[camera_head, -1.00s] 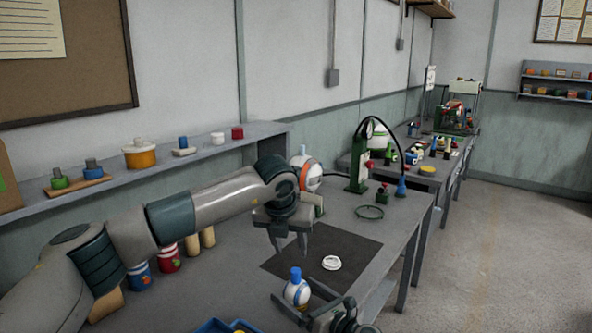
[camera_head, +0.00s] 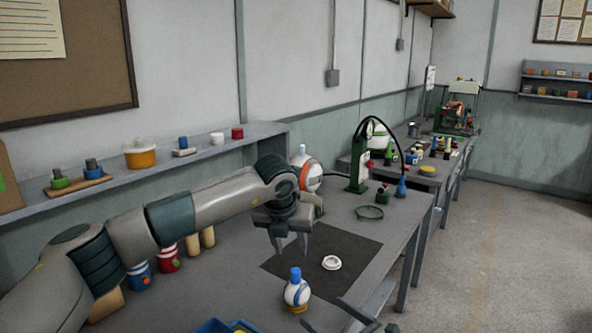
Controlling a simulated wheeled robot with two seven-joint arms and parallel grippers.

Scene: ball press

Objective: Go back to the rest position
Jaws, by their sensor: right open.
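My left gripper (camera_head: 290,246) hangs above the dark mat (camera_head: 345,248), fingers pointing down and apart, with nothing between them. My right gripper (camera_head: 334,318) is at the bottom edge, partly cut off by the frame. Its fingers are apart and empty, below and right of a white ball with blue stripes and a blue cap (camera_head: 296,293). The ball stands upright at the near edge of the mat, apart from both grippers. A white ring (camera_head: 331,262) lies on the mat.
A green stand (camera_head: 357,172) with a hose and a green ring (camera_head: 369,212) are at the bench's far end. A white and orange ball (camera_head: 308,175) stands behind my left gripper. Cans (camera_head: 169,258) stand behind my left arm. A blue tray (camera_head: 213,326) is at the bottom edge.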

